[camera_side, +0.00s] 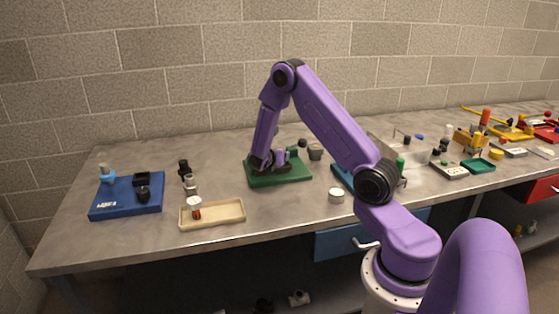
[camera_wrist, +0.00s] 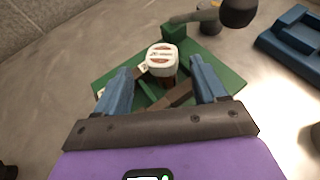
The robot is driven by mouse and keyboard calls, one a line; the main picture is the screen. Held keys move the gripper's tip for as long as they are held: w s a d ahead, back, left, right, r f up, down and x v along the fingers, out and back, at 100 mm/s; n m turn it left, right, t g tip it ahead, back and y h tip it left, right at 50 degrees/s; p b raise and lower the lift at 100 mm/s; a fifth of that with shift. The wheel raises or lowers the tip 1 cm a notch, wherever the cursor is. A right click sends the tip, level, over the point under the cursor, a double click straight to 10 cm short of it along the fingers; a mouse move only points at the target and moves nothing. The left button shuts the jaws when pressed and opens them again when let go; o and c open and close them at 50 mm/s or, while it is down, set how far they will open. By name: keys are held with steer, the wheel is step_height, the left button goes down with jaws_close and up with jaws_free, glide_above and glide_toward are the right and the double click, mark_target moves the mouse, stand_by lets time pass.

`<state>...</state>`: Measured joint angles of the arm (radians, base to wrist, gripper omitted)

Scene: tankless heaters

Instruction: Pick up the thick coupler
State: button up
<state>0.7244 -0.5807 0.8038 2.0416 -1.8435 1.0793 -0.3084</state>
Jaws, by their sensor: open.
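I cannot tell for sure which thing is the thick coupler. In the wrist view a short round piece with a white top and red marking (camera_wrist: 162,56) and a brown-red body stands over the green tray (camera_wrist: 112,75). My gripper (camera_wrist: 161,72) is open, with one blue finger on each side of this piece and a visible gap to each. In the side view my gripper (camera_side: 268,165) is low over the green tray (camera_side: 294,174), and my arm hides most of what is there. A similar white-topped, red-bodied piece (camera_side: 195,212) stands in the beige tray (camera_side: 222,212).
A black ball-ended lever (camera_wrist: 238,12) rises behind the green tray. A blue block (camera_wrist: 292,42) lies to the right. In the side view a blue base (camera_side: 110,207) and several dark fittings stand at left.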

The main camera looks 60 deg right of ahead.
steer(key=shift+x, duration=2.75)
steer(key=shift+s, duration=0.15)
steer(key=c, duration=1.3)
steer(key=shift+o, duration=0.2)
steer(key=shift+r, duration=0.1)
